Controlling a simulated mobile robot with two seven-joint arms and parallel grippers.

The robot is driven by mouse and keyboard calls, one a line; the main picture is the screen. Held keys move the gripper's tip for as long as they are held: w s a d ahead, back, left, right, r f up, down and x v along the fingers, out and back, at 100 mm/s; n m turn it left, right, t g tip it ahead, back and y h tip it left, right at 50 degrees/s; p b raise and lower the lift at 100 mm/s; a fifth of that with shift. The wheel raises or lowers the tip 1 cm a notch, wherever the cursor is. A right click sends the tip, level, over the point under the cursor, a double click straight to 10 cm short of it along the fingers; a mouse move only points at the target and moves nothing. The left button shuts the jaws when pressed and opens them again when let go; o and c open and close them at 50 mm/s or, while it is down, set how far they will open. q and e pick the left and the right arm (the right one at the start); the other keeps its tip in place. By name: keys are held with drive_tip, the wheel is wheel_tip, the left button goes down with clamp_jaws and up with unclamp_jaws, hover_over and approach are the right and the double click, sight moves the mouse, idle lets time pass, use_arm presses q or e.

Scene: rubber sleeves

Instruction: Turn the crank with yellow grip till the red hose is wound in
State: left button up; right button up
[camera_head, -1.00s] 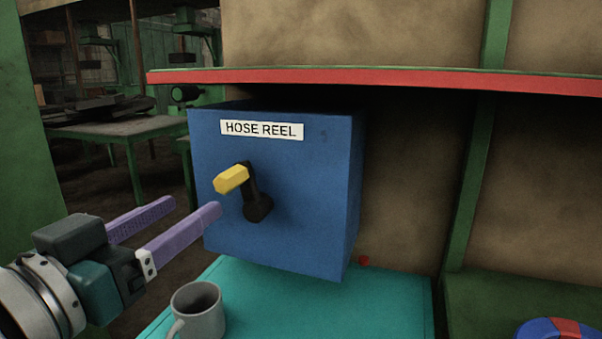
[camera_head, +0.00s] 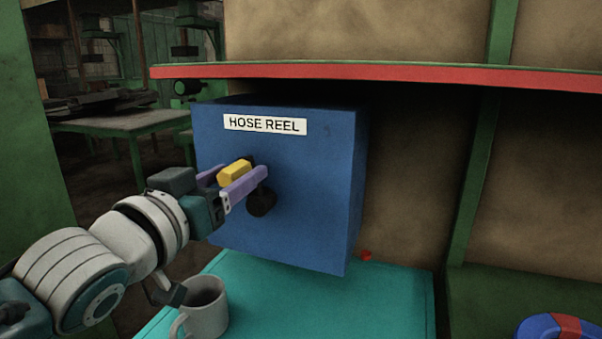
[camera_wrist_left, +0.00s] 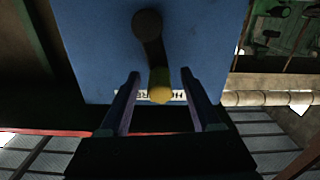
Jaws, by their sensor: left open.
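The blue hose reel box (camera_head: 300,220) hangs under the red-edged shelf and carries a "HOSE REEL" label. Its black crank (camera_head: 261,203) has a yellow grip (camera_head: 234,172) that sticks out toward me, up and left of the hub. My left gripper (camera_head: 238,177) is open, with a purple finger on each side of the yellow grip. In the left wrist view the yellow grip (camera_wrist_left: 161,86) lies between the two fingers, with gaps on both sides. A small red piece (camera_head: 366,255), perhaps the hose end, shows by the box's lower right. My right gripper is not in view.
A grey mug (camera_head: 203,306) stands on the teal surface (camera_head: 370,305) below my left arm. A red-edged shelf (camera_head: 400,74) runs above the box. A blue and red round object (camera_head: 556,328) lies at lower right.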

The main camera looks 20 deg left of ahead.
use_arm(q)
drive_tip(key=shift+c, duration=0.2)
clamp_jaws()
idle(1.1)
